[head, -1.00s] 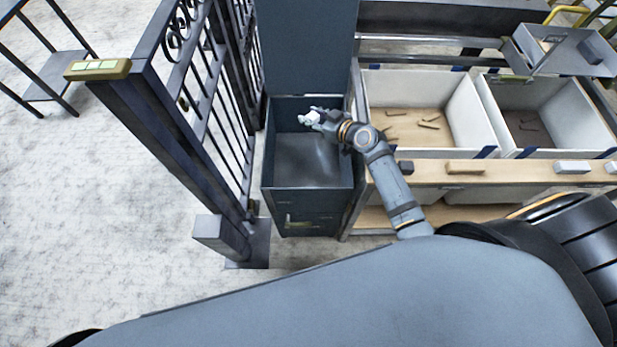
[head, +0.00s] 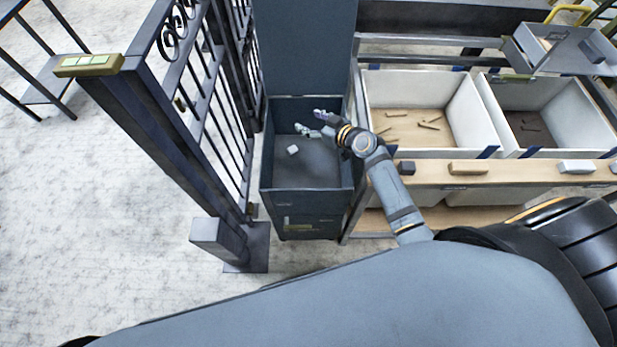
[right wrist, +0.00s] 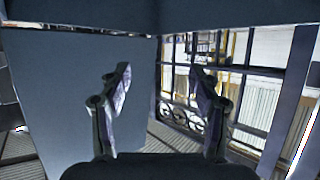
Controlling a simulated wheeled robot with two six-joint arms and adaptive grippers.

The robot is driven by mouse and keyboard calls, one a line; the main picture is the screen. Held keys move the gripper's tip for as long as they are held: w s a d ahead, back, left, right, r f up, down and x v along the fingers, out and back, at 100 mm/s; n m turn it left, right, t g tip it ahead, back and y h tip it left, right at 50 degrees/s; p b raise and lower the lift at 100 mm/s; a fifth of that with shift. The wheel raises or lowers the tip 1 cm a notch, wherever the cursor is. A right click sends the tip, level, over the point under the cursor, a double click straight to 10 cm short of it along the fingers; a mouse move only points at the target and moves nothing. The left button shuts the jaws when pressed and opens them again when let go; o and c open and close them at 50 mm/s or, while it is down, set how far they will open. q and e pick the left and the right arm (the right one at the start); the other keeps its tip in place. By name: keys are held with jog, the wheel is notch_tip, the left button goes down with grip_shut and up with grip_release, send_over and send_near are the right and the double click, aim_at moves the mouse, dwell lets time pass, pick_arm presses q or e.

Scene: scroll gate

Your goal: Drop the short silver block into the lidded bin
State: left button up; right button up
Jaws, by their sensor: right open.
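The short silver block (head: 292,150) is small and pale and shows inside the dark lidded bin (head: 305,188), below my gripper and apart from it; whether it rests on the floor of the bin I cannot tell. The bin's lid (head: 306,50) stands raised at the back. My right gripper (head: 310,122) is over the bin's opening, with its fingers spread and empty. In the right wrist view the two fingers (right wrist: 158,95) stand wide apart with nothing between them. My left gripper is not in view.
A dark iron gate (head: 205,85) stands left of the bin, with a yellow-topped post (head: 88,65). Right of the bin are white-walled crates (head: 470,105) holding brown pieces. A wooden ledge (head: 530,172) in front of them carries several small blocks.

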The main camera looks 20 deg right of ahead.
notch_tip(320, 180, up, 10)
dwell(0.3)
jog(key=shift+s+f, duration=0.1)
jog(key=shift+f, duration=0.15)
dwell(0.3)
